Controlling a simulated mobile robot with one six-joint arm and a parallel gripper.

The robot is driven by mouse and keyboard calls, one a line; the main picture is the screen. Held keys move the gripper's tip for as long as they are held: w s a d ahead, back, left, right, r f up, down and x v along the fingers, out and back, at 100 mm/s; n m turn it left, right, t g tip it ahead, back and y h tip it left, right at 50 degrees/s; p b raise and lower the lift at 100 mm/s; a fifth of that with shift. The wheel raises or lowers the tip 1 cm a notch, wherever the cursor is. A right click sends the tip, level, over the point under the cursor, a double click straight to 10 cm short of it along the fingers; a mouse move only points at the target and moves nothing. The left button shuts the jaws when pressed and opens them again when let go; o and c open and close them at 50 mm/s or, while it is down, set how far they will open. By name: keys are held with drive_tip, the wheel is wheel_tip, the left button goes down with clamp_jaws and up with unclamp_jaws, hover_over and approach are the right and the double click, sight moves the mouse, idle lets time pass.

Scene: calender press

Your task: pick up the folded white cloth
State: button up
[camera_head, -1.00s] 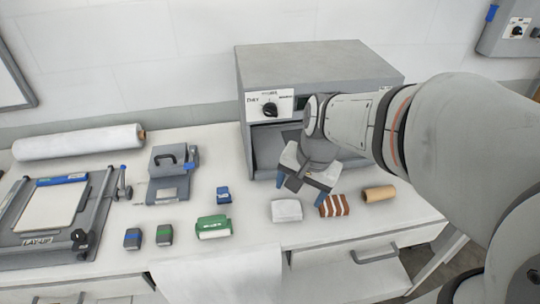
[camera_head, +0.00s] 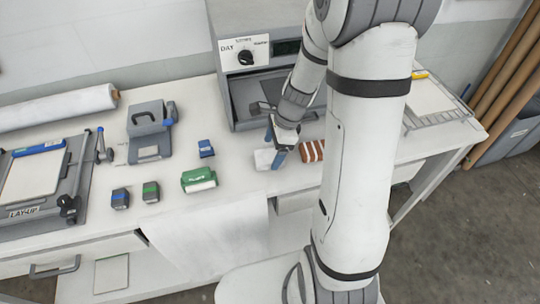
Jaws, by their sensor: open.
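The folded white cloth (camera_head: 264,159) lies on the white bench top in front of the grey press. My gripper (camera_head: 275,152) is open, pointing down at the cloth's right side. One blue-tipped finger shows behind the cloth and the other in front of its right edge, partly covering it. I cannot tell whether the fingers touch the cloth or how high they are above the bench.
A brown-and-white striped cloth (camera_head: 312,151) lies just right of the gripper. The press (camera_head: 228,100) rises close behind. A white sheet (camera_head: 215,245) hangs over the front edge.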

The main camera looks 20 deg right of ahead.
sight(269, 158)
drive_tip(key=x, duration=0.2)
drive_tip(key=shift+a+f, duration=0.1)
drive_tip(key=shift+f, duration=0.15)
drive_tip(key=shift+c, duration=0.5)
drive_tip(key=c, duration=1)
